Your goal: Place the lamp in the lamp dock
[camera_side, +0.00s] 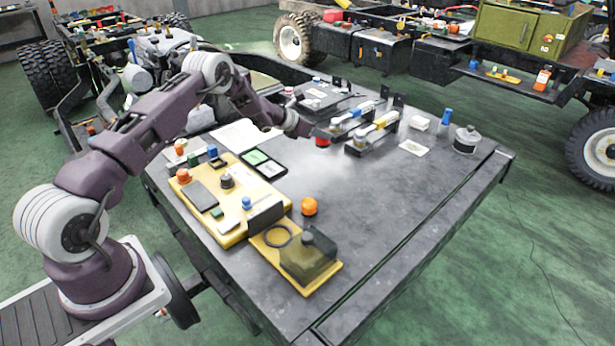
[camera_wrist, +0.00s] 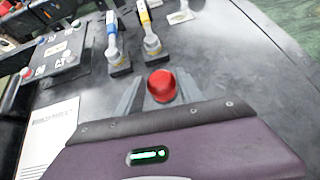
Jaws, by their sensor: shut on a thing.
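My gripper (camera_wrist: 158,92) is shut on a red dome-topped lamp (camera_wrist: 162,86), which sits between the two grey fingers. In the side view the red lamp (camera_side: 322,141) is at the tip of my gripper, low over the grey table. I cannot tell whether it touches the tabletop. A yellow plate (camera_side: 326,277) at the front of the table has a dark ring (camera_side: 278,236) and a box-like fixture. I cannot tell for certain which part is the lamp dock. The dock is not recognisable in the wrist view.
Two lever units with blue (camera_side: 350,119) and yellow (camera_side: 380,124) handles stand just beyond the lamp. A yellow panel (camera_side: 232,232) with knobs lies at left, and an orange ball-like knob (camera_side: 309,206) beside it. A grey canister (camera_side: 466,140) stands at right. The table's right-front area is clear.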

